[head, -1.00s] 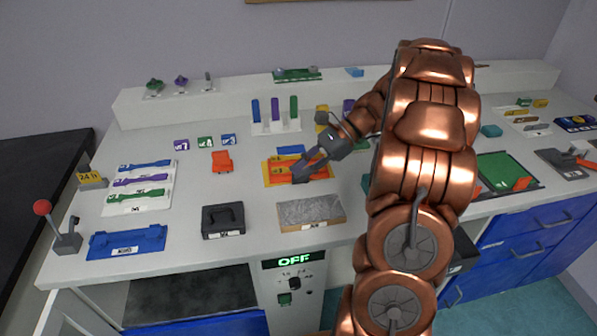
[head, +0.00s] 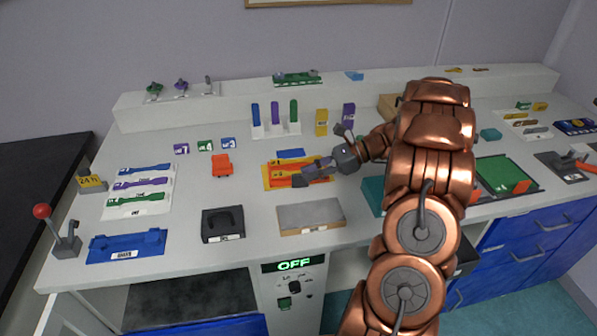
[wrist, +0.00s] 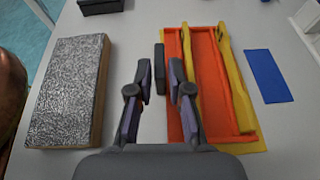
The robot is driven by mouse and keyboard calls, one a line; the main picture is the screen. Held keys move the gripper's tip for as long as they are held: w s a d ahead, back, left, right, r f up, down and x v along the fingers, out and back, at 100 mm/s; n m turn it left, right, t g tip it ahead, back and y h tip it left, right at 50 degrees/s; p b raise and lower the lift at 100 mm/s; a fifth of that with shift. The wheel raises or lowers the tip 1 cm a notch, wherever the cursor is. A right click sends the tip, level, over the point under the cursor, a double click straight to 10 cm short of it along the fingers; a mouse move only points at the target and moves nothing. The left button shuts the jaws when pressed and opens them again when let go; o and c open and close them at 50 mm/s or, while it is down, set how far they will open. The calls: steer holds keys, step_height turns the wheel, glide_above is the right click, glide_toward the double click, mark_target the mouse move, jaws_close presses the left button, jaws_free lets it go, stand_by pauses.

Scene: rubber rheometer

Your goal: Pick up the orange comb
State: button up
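The orange comb is hard to single out. A flat orange piece with long bars (wrist: 211,90) lies on a yellow base (wrist: 248,136) in the wrist view. The orange piece (head: 284,180) and the yellow base (head: 268,182) also show in the head view, partly hidden by my gripper (head: 308,177). In the wrist view my gripper (wrist: 160,80) is open, its fingers apart. The right finger overlaps the left edge of the orange piece; the left finger is over bare table. A small dark block (wrist: 160,68) shows between the fingertips. Contact cannot be told.
A grey speckled block (wrist: 66,92) lies left of my gripper in the wrist view. A blue strip (wrist: 268,76) lies right of the yellow base. A black box with a handle (head: 222,223) and an orange-red object (head: 222,165) stand left in the head view.

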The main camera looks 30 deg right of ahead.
mark_target(292, 187)
steer(key=shift+p+x, duration=0.6)
steer(key=shift+x, duration=2.25)
steer(key=shift+r, duration=0.15)
steer(key=shift+c, duration=0.3)
jaws_close()
